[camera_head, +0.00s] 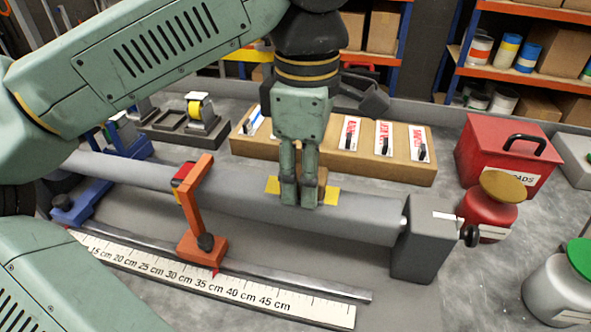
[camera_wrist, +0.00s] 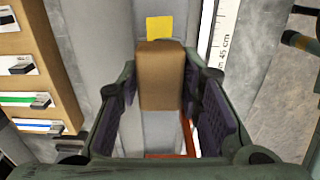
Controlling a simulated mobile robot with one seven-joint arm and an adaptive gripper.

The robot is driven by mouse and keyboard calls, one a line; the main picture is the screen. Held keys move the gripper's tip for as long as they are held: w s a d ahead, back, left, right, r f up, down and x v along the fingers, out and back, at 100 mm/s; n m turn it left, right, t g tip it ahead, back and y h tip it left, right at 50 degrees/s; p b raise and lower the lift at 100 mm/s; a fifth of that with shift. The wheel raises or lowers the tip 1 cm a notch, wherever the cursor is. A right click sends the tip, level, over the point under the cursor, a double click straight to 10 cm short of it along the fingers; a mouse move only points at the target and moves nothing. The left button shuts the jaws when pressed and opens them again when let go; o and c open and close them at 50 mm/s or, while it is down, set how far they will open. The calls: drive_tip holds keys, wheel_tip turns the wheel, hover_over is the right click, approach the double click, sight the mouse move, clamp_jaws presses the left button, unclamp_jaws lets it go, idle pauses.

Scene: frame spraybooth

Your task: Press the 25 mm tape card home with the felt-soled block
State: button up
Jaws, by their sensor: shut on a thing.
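My gripper (camera_head: 299,196) points down over the grey tube (camera_head: 365,218) and is shut on a brown block. In the wrist view the block (camera_wrist: 161,76) sits between the dark finger pads, on or just above the tube; I cannot tell whether its sole touches. Yellow card (camera_head: 272,184) shows on the left of the fingers and more yellow (camera_head: 332,196) on the right. In the wrist view a yellow patch (camera_wrist: 160,27) shows beyond the block. The block and fingers hide the middle, so I cannot tell whether the yellow is one piece. The block's underside is hidden.
An orange stop (camera_head: 190,215) straddles the tube to the left. A ruler (camera_head: 225,285) lies in front. A grey end block (camera_head: 422,240) holds the tube's right end. A wooden card rack (camera_head: 400,170) stands behind, with a red box (camera_head: 500,150) and pots to the right.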

sight(327, 199)
drive_tip(key=shift+s+d+f, duration=0.1)
drive_tip(key=shift+s+d, duration=0.2)
drive_tip(key=shift+d, duration=0.5)
drive_tip(key=shift+s+d+f, duration=0.1)
drive_tip(key=shift+s+d, duration=0.15)
drive_tip(key=shift+d, duration=0.55)
drive_tip(key=shift+w+a+r, duration=0.1)
drive_tip(key=shift+w+a, duration=0.2)
drive_tip(key=shift+a, duration=0.55)
drive_tip(key=shift+w+a+r, duration=0.1)
drive_tip(key=shift+w+a, duration=0.2)
drive_tip(key=shift+a, duration=0.55)
drive_tip(key=shift+w+a+f, duration=0.1)
drive_tip(key=shift+w+a, duration=0.15)
drive_tip(key=shift+a, duration=0.6)
drive_tip(key=shift+w+a+f, duration=0.1)
drive_tip(key=shift+w+a, duration=0.15)
drive_tip(key=shift+a, duration=0.55)
drive_tip(key=shift+s+d+r, duration=0.1)
drive_tip(key=shift+s+d, duration=0.2)
drive_tip(key=shift+d, duration=0.6)
drive_tip(key=shift+s+d, duration=0.25)
drive_tip(key=shift+d, duration=0.6)
drive_tip(key=shift+s+d+f, duration=0.1)
drive_tip(key=shift+s+d, duration=0.2)
drive_tip(key=shift+d, duration=0.5)
drive_tip(key=shift+s+d+f, duration=0.1)
drive_tip(key=shift+s+d, duration=0.15)
drive_tip(key=shift+d, duration=0.55)
drive_tip(key=shift+r, duration=0.1)
